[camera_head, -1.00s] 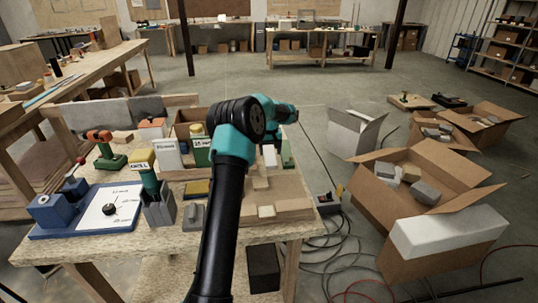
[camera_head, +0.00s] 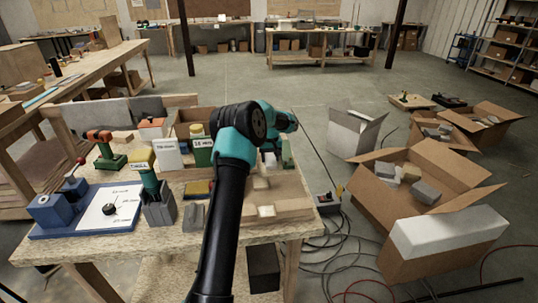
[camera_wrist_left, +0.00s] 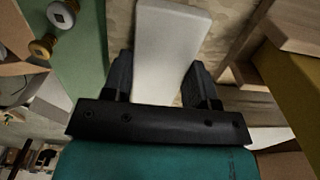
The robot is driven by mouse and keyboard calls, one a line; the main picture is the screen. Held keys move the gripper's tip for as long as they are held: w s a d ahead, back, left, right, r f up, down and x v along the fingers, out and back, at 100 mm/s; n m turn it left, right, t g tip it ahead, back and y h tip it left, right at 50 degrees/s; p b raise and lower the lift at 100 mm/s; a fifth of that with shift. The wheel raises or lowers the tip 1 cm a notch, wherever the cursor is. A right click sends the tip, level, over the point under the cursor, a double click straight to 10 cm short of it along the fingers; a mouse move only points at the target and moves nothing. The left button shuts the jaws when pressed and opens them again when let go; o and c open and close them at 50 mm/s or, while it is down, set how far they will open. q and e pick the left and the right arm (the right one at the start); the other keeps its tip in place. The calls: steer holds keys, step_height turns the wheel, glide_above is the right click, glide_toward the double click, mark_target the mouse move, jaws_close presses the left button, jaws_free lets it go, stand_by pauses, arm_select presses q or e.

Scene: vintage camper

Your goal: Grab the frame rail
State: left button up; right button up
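In the left wrist view, a pale grey-white bar (camera_wrist_left: 165,45) runs between the two black fingers of my left gripper (camera_wrist_left: 160,72). The fingers are apart, one on each side of the bar, with a gap visible at its right side. I cannot tell for sure that this bar is the frame rail. In the head view, my left arm hides its gripper and most of the bar above the table's right part. My right gripper is in neither view.
A green upright piece (camera_head: 287,153) stands beside my wrist; a green panel with knobs (camera_wrist_left: 75,50) is left of the bar. Wooden blocks (camera_head: 266,211) lie on the workbench (camera_head: 120,245). A drill (camera_head: 104,150) stands at left. Open cardboard boxes (camera_head: 385,225) fill the floor at right.

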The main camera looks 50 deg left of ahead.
arm_select(q)
steer(key=c, duration=0.4)
steer(key=shift+o, duration=0.2)
steer(key=shift+r, duration=0.1)
steer(key=shift+r, duration=1.75)
steer(key=s+d, duration=0.3)
steer(key=d, duration=0.1)
steer(key=s+d+r, duration=0.1)
steer(key=s+d, duration=0.6)
steer(key=d, duration=0.1)
steer(key=shift+s+r, duration=0.15)
steer(key=shift+s, duration=0.2)
